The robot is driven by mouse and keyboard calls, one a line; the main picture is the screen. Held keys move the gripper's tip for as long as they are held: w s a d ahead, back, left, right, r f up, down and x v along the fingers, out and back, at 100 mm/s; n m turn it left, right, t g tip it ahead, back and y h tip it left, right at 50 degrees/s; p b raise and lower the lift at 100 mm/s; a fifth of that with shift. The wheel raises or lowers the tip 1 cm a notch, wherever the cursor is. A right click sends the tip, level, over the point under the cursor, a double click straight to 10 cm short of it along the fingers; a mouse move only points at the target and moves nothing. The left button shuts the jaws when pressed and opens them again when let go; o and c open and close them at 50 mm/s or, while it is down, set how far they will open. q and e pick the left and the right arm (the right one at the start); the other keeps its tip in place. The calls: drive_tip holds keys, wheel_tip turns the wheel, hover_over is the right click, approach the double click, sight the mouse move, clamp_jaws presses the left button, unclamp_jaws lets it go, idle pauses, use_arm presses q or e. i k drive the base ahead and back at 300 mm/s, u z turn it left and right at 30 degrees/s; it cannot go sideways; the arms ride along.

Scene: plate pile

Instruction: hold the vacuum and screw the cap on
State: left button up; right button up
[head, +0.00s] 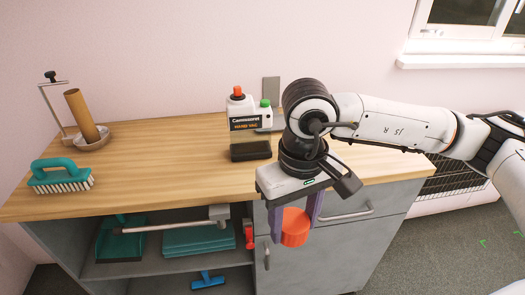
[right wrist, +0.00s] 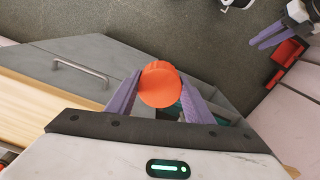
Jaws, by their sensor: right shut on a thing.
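An orange-red ribbed cap (head: 295,227) is between the purple fingers of my right gripper (head: 295,212), which is shut on it. The cap hangs in front of the cabinet, below the counter top; it also shows in the right wrist view (right wrist: 160,84). A white item labelled as a hand vac (head: 243,122), with an orange top and a green knob, stands upright on the counter, left of my right wrist and apart from it. My left gripper (right wrist: 268,36) shows only in the right wrist view, small at the upper right; its opening is unclear.
The shelf below holds teal cleaning items (head: 198,240). A red object (right wrist: 287,62) lies near my left gripper.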

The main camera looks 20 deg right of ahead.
sight(249, 125)
drive_tip(key=u, duration=3.15)
drive_tip(key=k, duration=1.5)
drive_tip(key=z, duration=2.5)
drive_tip(key=i, duration=0.25)
drive_tip(key=z, duration=0.05)
